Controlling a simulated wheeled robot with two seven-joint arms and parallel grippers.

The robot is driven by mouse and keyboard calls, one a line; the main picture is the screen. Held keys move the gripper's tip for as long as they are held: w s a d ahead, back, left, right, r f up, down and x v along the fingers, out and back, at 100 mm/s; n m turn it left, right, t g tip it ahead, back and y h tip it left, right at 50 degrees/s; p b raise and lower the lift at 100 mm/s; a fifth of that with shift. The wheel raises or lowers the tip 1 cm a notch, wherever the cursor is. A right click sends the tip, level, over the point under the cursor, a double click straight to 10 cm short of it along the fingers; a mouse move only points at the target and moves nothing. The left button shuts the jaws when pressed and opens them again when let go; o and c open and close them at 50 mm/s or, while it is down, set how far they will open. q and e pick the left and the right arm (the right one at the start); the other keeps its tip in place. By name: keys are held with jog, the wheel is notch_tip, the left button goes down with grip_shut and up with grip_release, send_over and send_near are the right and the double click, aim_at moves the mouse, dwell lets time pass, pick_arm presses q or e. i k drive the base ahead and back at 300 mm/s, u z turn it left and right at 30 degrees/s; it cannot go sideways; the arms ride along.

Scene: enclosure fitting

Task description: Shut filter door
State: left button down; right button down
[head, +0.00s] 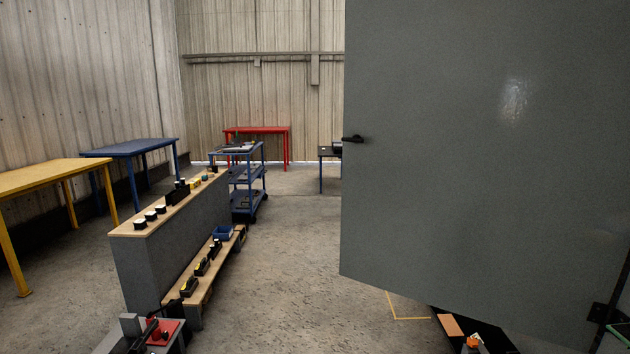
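A large grey door panel (480,180) fills the right half of the head view and stands open. A small black handle (352,139) sits on its free left edge. A dark bracket, perhaps a hinge, (598,312) shows near its lower right corner. The door hides what lies behind it, and the enclosure opening cannot be made out. Neither of my grippers can be made out in the view, and nothing is seen touching the door or its handle.
A grey partition with a wooden top (190,203) holds several small parts on the left. A blue cart (248,180) stands behind it. A red and black item (162,335) is at bottom left. Open concrete floor (295,270) lies between partition and door, with yellow floor tape (410,318).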

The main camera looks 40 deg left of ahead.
aim_at(487, 182)
jog(key=u, duration=0.3)
jog(key=i, duration=1.15)
jog(key=z, duration=0.05)
